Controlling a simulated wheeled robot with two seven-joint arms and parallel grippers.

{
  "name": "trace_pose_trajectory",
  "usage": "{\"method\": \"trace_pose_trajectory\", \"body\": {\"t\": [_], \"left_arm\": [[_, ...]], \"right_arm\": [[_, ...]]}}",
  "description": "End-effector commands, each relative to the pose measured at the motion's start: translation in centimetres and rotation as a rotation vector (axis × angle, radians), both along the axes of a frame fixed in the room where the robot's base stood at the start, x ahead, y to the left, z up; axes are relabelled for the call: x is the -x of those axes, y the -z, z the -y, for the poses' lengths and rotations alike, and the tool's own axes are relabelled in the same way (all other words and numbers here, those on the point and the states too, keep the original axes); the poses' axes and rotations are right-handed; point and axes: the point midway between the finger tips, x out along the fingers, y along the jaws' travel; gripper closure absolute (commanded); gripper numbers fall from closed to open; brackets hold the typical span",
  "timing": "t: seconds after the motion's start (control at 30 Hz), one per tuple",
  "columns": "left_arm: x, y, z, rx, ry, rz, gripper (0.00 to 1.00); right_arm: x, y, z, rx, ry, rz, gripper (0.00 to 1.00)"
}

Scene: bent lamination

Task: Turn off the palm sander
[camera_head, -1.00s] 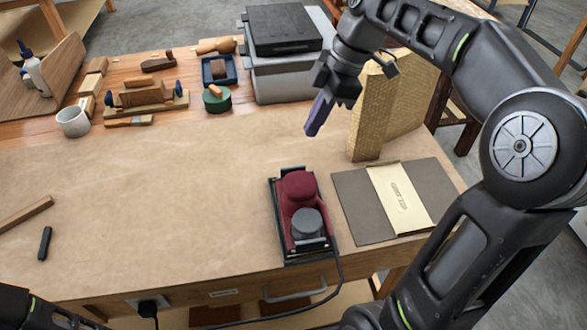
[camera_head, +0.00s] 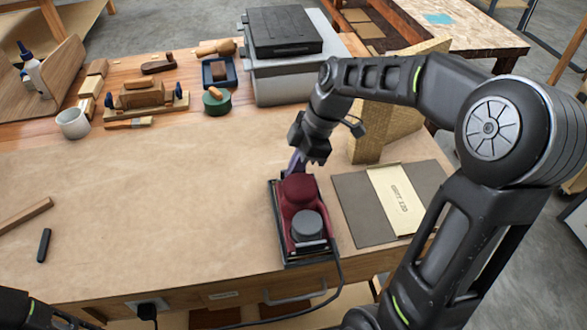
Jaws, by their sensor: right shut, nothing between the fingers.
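The palm sander (camera_head: 302,211) is dark red with a grey round cap and sits in a black tray (camera_head: 276,222) near the table's front edge. A black cord runs from its front end down over the edge. My right gripper (camera_head: 295,165) is shut and empty, pointing down at the far end of the sander. Its fingertips are partly hidden, and I cannot tell whether they touch the sander. Any switch on the sander is too small to make out. Of my left arm, only a dark part shows at the lower left corner; its gripper is not visible.
A grey folder with a "GRIT 120" sheet (camera_head: 393,199) lies right of the sander. Yellowish blocks (camera_head: 367,145) stand behind it. The brown paper left of the sander is mostly clear.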

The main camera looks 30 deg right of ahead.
Motion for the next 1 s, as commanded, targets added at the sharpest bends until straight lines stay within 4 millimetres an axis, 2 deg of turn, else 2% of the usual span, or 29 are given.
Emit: {"method": "trace_pose_trajectory", "body": {"t": [0.43,0.77,1.0], "left_arm": [[0.0,-0.2,0.0,0.0,0.0,0.0,0.64],[0.0,-0.1,0.0,0.0,0.0,-0.001,0.64],[0.0,0.0,0.0,0.0,0.0,0.0,0.64]], "right_arm": [[0.0,0.4,-0.4,0.053,-0.008,-0.026,1.0],[0.1,0.5,0.0,0.049,0.0,-0.024,1.0],[0.4,0.3,1.0,0.049,0.002,-0.024,1.0]]}}
